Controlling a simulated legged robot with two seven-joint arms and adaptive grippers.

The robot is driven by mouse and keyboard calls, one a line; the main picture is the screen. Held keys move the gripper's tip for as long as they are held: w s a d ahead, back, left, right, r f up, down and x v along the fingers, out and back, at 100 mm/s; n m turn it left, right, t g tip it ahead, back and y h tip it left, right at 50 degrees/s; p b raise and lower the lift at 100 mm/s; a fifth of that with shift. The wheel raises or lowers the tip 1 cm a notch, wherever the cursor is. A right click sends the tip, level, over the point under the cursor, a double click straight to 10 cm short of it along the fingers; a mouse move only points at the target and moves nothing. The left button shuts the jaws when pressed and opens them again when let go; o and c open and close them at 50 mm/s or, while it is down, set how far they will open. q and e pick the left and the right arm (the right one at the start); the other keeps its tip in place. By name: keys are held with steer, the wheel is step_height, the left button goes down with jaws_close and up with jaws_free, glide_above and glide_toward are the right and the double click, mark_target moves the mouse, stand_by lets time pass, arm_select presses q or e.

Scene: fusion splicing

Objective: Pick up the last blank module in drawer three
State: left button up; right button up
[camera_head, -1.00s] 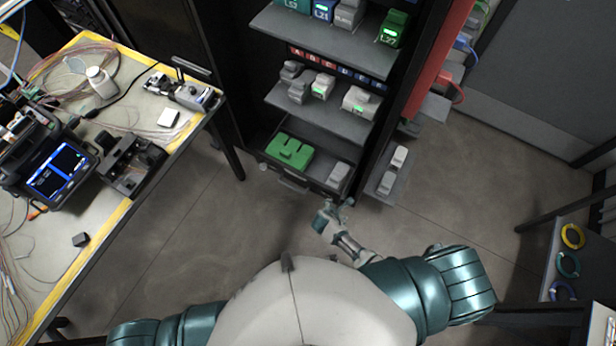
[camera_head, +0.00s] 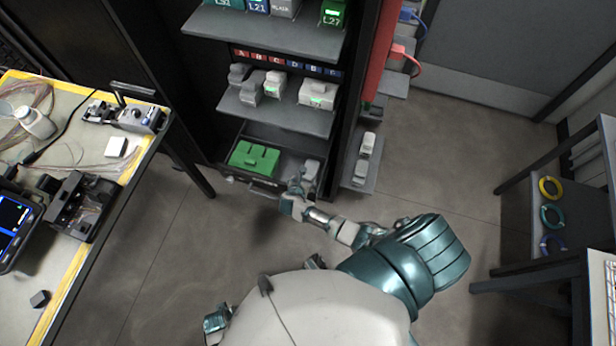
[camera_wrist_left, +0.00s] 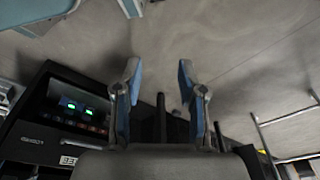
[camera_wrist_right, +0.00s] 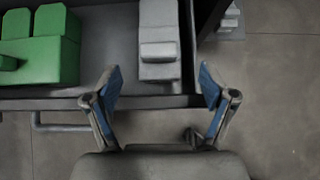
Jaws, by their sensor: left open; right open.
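The grey blank module (camera_head: 310,171) lies at the right end of the open bottom drawer (camera_head: 285,190). It also shows in the right wrist view (camera_wrist_right: 159,40), ahead of the fingers. My right gripper (camera_head: 296,184) is at the drawer's front edge, close to the module. In the right wrist view my right gripper (camera_wrist_right: 158,88) is open and empty, its fingers spread to either side of the module's near end without touching it. My left gripper (camera_wrist_left: 156,75) is open and empty, away from the drawer over the floor.
A green block (camera_head: 254,158) fills the drawer's left part. Shelves above hold several modules (camera_head: 318,95). A narrow side shelf (camera_head: 361,175) with grey modules stands right of the cabinet. The workbench (camera_head: 95,190) is at left. The floor in front is clear.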

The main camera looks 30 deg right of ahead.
mark_target(306, 179)
steer(key=shift+w+d+f, duration=0.25)
steer(key=shift+d+f, duration=0.1)
steer(key=shift+f, duration=0.1)
steer(key=b+x, duration=0.2)
steer(key=x, duration=0.1)
steer(key=shift+w+f, duration=0.2)
steer(key=shift+f, duration=0.15)
steer(key=shift+w, duration=0.1)
steer(key=shift+d, duration=0.25)
steer(key=c, duration=0.9)
jaws_close()
arm_select(q)
step_height(306, 179, up, 7)
steer(key=w, duration=0.1)
steer(key=shift+w+f, duration=0.2)
steer(key=shift+w, duration=0.15)
